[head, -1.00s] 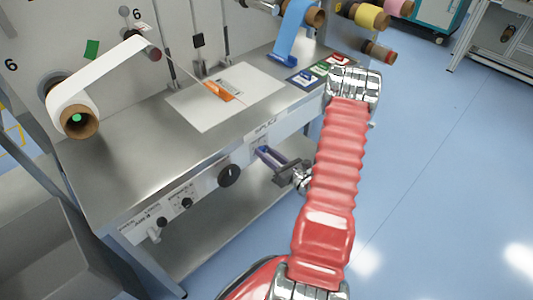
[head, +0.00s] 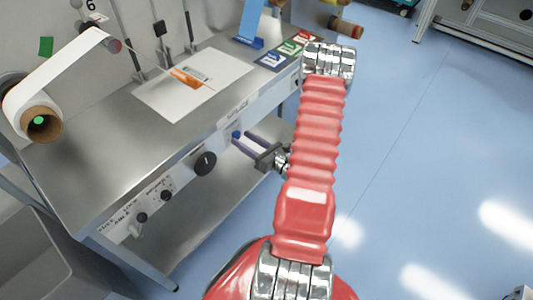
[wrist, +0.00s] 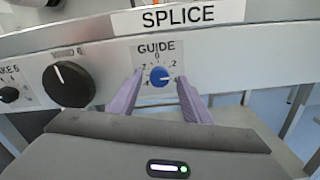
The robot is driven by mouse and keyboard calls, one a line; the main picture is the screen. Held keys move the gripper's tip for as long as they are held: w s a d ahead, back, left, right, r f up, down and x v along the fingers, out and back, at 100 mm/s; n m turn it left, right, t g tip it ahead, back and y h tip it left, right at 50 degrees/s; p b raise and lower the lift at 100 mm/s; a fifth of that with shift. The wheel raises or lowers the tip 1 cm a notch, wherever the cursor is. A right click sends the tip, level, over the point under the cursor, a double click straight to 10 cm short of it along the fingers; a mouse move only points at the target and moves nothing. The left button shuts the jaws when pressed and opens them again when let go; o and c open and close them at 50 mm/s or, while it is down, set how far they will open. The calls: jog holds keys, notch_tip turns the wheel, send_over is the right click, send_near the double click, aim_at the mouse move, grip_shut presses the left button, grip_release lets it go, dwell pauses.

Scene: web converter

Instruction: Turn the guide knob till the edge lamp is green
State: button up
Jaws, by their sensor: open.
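The guide knob (wrist: 160,76) is a small blue dial on a white plate marked GUIDE in the wrist view. Its scale has 0 at the top. I cannot read its setting surely. My gripper (wrist: 159,80) has two purple fingers, open, one at each side of the knob with a gap visible to both. I cannot tell how far the tips reach along it. In the head view my gripper (head: 240,142) is at the machine's front panel, beside the knob. I cannot make out the edge lamp in either view.
A larger black knob (wrist: 68,84) sits left of the guide plate, close to the left finger. A SPLICE label (wrist: 178,15) is above. The steel tabletop (head: 90,140) overhangs the panel, with a white sheet (head: 150,97) on it. Blue floor (head: 420,170) is open at right.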

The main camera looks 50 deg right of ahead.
jog(key=s, duration=1.1)
jog(key=shift+s+d, duration=0.15)
jog(key=shift+s, duration=0.2)
jog(key=shift+w, duration=0.1)
dwell(0.7)
jog(key=w+a+r+n+g+y, duration=0.2)
jog(key=a+r+n+g+y, duration=0.4)
jog(key=a+n, duration=0.6)
jog(key=w+a+r+n+g+y, duration=0.1)
jog(key=a+r+n+g+y, duration=0.4)
jog(key=a+r+n+g, duration=0.65)
jog(key=s+a+r+n+t+h, duration=0.5)
jog(key=a+r+n+h, duration=0.3)
jog(key=r+n+h, duration=0.3)
jog(key=s+n, duration=0.1)
jog(key=n, duration=0.3)
jog(key=shift+a+r+h, duration=0.15)
jog(key=shift+r+h, duration=0.15)
jog(key=shift+r, duration=0.1)
jog(key=shift+c, duration=0.5)
